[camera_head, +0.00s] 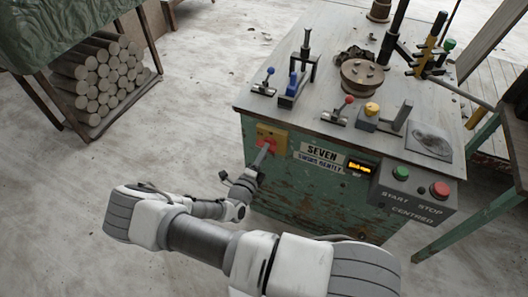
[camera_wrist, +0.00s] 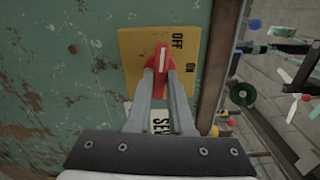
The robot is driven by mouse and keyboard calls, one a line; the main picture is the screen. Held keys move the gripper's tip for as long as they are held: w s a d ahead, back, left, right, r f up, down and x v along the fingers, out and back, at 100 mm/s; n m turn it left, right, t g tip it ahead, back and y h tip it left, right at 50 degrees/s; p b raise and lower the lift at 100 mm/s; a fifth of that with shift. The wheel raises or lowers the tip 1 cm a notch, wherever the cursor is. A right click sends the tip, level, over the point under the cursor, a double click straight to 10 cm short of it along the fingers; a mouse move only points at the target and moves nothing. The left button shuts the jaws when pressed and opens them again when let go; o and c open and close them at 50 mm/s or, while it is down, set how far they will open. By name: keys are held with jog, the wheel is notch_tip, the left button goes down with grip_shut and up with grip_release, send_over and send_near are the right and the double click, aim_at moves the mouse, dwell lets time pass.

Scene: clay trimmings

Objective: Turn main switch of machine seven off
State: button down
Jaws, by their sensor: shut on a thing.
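The main switch is a red rotary knob (camera_head: 269,144) on a yellow plate (camera_head: 279,134), on the green front of machine seven, left of its SEVEN label (camera_head: 321,153). In the wrist view the knob (camera_wrist: 162,53) carries a white mark, upright in the picture. The plate (camera_wrist: 135,48) there reads OFF at the knob's upper right and ON at its right, both turned sideways. I cannot tell for certain which word the mark stands for. My gripper (camera_wrist: 162,72) is shut on the knob, one finger on each side. In the head view my gripper (camera_head: 263,156) reaches it from the front left.
A START/STOP box (camera_head: 415,193) with green and red buttons juts out at the machine's right front. Small levers (camera_head: 338,112) and a round wheel (camera_head: 362,77) stand on top. A rack of clay rolls (camera_head: 100,78) is at upper left. The floor left of the machine is clear.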

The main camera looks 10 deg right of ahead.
jog(key=shift+n, duration=0.6)
jog(key=c, duration=0.8)
grip_release()
jog(key=shift+a, duration=0.1)
jog(key=v, duration=1.7)
jog(key=shift+s+p, duration=0.15)
jog(key=shift+p, duration=0.25)
